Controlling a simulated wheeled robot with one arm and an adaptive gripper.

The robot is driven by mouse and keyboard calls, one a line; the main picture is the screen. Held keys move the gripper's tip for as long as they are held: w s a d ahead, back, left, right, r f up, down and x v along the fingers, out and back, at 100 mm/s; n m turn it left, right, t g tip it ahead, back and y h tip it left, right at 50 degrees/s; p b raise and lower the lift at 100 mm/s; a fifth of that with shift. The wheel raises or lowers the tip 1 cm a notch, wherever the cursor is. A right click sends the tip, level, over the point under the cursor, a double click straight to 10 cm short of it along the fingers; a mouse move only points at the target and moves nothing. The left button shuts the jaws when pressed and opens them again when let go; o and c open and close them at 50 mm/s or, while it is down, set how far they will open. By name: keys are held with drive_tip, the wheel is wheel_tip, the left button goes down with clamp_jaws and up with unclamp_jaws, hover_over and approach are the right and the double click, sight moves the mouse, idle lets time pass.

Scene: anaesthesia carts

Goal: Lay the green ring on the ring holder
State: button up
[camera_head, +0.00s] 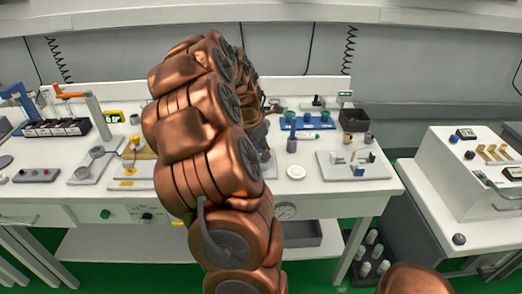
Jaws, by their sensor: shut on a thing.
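My copper-coloured arm (215,150) fills the middle of the view and reaches over the bench. Its far end is hidden behind its own links, so my gripper and whatever is in it do not show. I cannot make out the green ring. I cannot tell which thing is the ring holder. A pale plate with small upright parts (335,172) lies on the bench to the right of my arm. A blue tray (287,124) with small items lies behind it.
The white bench (383,185) carries a rack of dark boxes (42,129), a control box (37,175) and a plate with grey cups (86,172) on the left. A separate white cart (450,180) stands at right.

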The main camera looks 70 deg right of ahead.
drive_tip(key=shift+f, duration=0.7)
drive_tip(key=o, duration=0.8)
drive_tip(key=shift+o, duration=0.2)
